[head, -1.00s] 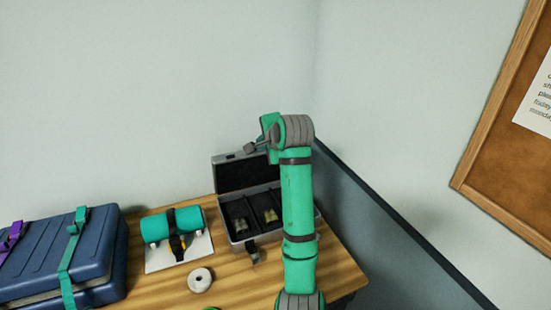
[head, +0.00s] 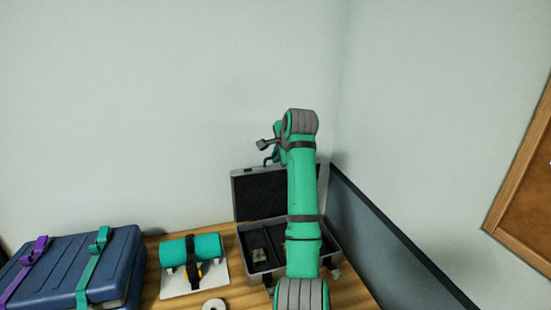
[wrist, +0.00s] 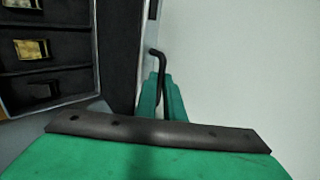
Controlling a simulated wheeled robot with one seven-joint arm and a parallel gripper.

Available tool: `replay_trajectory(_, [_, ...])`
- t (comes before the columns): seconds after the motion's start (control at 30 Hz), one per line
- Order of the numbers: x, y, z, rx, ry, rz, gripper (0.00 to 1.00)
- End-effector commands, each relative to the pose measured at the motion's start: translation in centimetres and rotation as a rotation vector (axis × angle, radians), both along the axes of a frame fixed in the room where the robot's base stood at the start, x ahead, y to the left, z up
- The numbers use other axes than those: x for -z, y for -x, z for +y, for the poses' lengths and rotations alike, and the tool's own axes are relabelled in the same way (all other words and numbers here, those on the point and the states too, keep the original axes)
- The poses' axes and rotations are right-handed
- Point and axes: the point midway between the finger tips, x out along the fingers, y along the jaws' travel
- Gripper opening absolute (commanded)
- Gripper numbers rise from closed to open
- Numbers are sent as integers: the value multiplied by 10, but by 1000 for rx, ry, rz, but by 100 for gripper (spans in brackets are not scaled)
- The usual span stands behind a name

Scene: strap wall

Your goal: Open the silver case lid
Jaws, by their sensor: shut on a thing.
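The silver case (head: 330,243) stands on the wooden table by the wall. Its lid (head: 259,193) is raised, with its dark inner face showing. In the wrist view the lid (wrist: 122,50) is seen nearly edge-on beside the compartments. My gripper (wrist: 161,92) is shut on a dark bent rod (wrist: 160,65), just right of the lid. The rod's bent end is close to the lid's edge; I cannot tell whether they touch. In the head view my arm hides the right part of the case and most of my gripper.
Small items (wrist: 32,49) lie in the case's compartments. To the left are a teal roll (head: 192,250) strapped on a white plate, a pale ring (head: 214,304) and a blue case (head: 75,265) with purple and teal straps. Walls stand close behind and to the right.

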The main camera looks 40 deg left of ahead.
Motion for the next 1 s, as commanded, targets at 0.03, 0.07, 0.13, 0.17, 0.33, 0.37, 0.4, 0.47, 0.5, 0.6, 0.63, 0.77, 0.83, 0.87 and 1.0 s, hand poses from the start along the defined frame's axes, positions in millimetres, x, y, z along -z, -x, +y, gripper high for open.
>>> replay_trajectory(0.03, [-7, 0, 1, -3, -7, -9, 0])
replay_trajectory(0.07, [-7, 0, 1, -2, -7, -10, 0])
replay_trajectory(0.13, [-7, 0, 1, -2, -7, -10, 0])
replay_trajectory(0.17, [-7, 0, 1, -2, -7, -10, 0])
replay_trajectory(0.33, [-8, 0, 1, -2, -8, -10, 0])
replay_trajectory(0.37, [-8, 0, 1, -2, -8, -10, 0])
replay_trajectory(0.4, [-8, 0, 1, -2, -9, -11, 18])
replay_trajectory(0.47, [-7, 0, 1, -1, -7, -9, 27])
replay_trajectory(0.5, [-6, 0, 1, -1, -7, -9, 27])
replay_trajectory(0.6, [-5, 0, 1, -1, -5, -6, 27])
replay_trajectory(0.63, [-4, 0, 1, -1, -4, -5, 27])
replay_trajectory(0.77, [-4, 0, 0, 0, -3, -3, 27])
replay_trajectory(0.83, [-6, 1, -3, 0, -3, -3, 27])
replay_trajectory(0.87, [-8, 1, -5, 1, -2, -4, 27])
replay_trajectory(1.0, [-23, 8, -18, 2, -5, -5, 27])
